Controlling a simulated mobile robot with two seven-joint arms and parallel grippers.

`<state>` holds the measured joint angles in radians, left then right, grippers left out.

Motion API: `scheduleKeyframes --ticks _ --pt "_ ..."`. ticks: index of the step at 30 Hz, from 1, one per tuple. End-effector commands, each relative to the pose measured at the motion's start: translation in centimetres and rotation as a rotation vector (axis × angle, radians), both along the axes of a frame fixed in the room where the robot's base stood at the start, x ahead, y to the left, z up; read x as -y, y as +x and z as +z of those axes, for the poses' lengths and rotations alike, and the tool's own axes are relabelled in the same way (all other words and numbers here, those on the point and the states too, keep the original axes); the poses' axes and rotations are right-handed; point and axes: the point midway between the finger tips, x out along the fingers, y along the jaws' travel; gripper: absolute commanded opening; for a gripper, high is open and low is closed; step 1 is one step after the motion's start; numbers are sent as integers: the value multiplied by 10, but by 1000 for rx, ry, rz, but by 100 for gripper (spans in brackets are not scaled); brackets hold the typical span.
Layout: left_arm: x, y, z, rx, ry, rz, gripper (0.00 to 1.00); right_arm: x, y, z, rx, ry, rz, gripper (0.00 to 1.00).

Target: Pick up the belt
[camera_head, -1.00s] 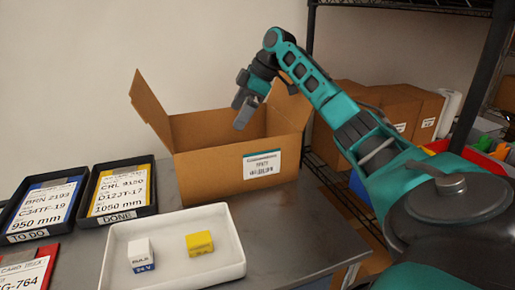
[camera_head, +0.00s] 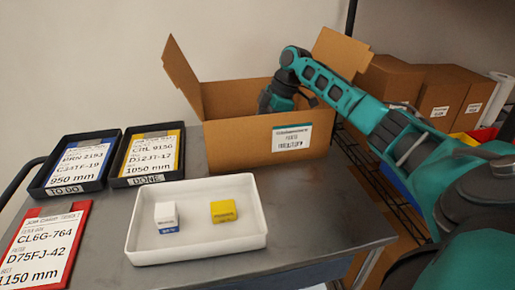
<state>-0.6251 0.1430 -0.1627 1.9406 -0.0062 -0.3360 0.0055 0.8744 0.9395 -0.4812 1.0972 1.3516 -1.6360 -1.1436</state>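No belt can be made out in the view. An open cardboard box (camera_head: 232,137) with a white label stands at the back of the metal table, and its inside is mostly hidden by its front wall. My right arm comes in from the right and reaches over the box. The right gripper (camera_head: 277,103) points down into the box, its fingers hidden behind the front wall, so I cannot see whether it is open or holds anything. My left gripper is not in view.
A white tray (camera_head: 258,237) holds a white-and-blue block (camera_head: 167,217) and a yellow block (camera_head: 224,212). Two black card trays, TO DO (camera_head: 64,190) and DONE (camera_head: 145,180), lie left of the box. A red-framed card (camera_head: 44,240) lies front left. A shelf with boxes (camera_head: 441,97) stands right.

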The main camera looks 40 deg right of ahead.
Motion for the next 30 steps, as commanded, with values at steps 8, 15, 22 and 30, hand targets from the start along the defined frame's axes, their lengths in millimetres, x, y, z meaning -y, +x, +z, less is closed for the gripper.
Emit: scheduleKeyframes --ticks 8,15,22,30 --pt "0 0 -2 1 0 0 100 -14 4 -34 -2 0 1 100" --pt "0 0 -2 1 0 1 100 -14 4 -35 -2 0 1 100" --pt "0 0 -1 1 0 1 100 -14 4 -35 -2 0 0 100" --pt "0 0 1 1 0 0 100 -14 4 -37 -2 0 -1 89"
